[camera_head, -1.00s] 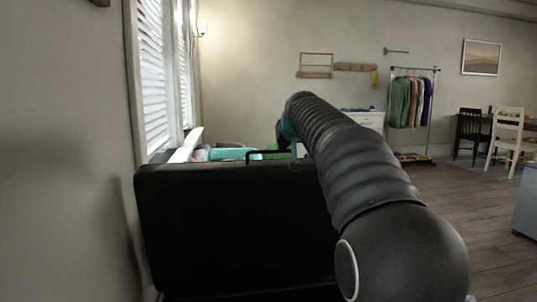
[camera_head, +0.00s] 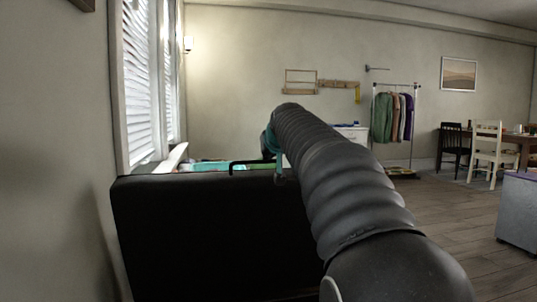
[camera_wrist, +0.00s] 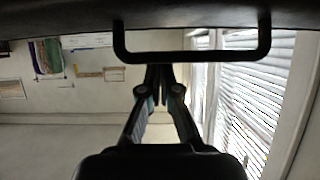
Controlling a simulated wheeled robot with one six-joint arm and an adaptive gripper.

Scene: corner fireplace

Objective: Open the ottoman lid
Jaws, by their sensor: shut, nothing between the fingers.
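The ottoman lid (camera_head: 200,240) is a large black panel standing about upright in front of me in the head view. A black bar handle (camera_head: 250,163) sticks up at its top edge. In the wrist view the handle (camera_wrist: 190,57) is a black loop hanging from the dark lid edge (camera_wrist: 220,17). My gripper (camera_wrist: 160,72) is shut and empty, its fingertips close to the handle bar; I cannot tell if they touch it. In the head view my ribbed arm hides most of the gripper and part of the lid. The ottoman's body is hidden behind the lid.
A wall and window (camera_head: 140,85) stand close on the left. Teal and green items (camera_head: 210,166) show beyond the lid. A white cabinet (camera_head: 352,133) and clothes rack (camera_head: 393,120) stand at the back. A grey box (camera_head: 518,215) is at right; the wooden floor between is clear.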

